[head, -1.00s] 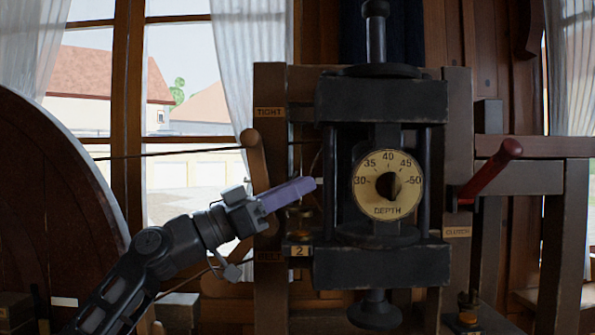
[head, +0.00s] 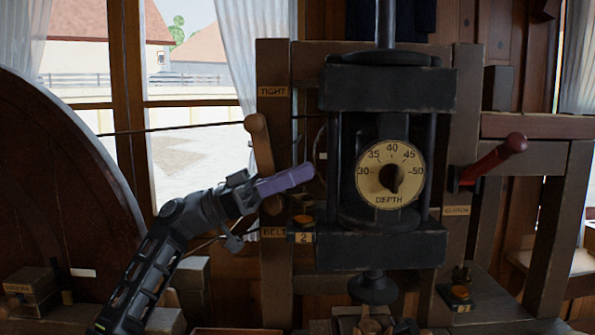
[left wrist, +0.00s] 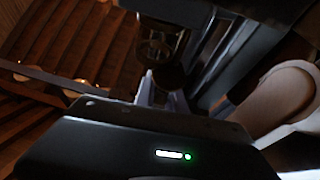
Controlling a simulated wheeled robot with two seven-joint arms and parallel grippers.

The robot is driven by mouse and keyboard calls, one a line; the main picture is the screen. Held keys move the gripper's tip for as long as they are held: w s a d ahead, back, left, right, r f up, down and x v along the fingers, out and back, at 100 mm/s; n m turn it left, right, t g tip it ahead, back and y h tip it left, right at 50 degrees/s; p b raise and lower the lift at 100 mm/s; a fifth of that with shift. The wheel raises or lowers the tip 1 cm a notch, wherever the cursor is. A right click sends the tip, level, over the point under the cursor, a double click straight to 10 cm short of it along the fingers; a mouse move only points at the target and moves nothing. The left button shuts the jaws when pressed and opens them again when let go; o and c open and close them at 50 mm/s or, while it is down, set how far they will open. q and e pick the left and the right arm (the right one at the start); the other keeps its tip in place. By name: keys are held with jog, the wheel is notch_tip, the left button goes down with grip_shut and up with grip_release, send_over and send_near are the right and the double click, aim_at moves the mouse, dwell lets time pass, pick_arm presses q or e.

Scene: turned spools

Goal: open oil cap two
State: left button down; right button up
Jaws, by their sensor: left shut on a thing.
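Oil cap two (head: 303,221) is a small brass-orange disc on a dark cup above the label 2, left of the depth dial in the head view. My left gripper (head: 308,174), with purple fingers, comes in from the left and points right and slightly up, just above the cap in the picture. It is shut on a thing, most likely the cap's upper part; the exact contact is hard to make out. In the left wrist view its fingers (left wrist: 150,88) reach toward a dark, blurred part. My right gripper is not in view.
A wooden belt lever (head: 259,145) passes behind my gripper. The depth dial (head: 390,174) sits in the dark press right of it. A red clutch lever (head: 497,158) sticks out at right. A large dark wheel (head: 60,180) fills the left.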

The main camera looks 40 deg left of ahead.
pick_arm(q)
jog(key=shift+r, duration=0.1)
jog(key=c, duration=1.7)
grip_release()
jog(key=shift+a, duration=0.1)
jog(key=v, duration=0.7)
jog(key=shift+s+a+f+b, duration=0.2)
jog(key=shift+a+f+b, duration=0.05)
jog(key=shift+b, duration=0.1)
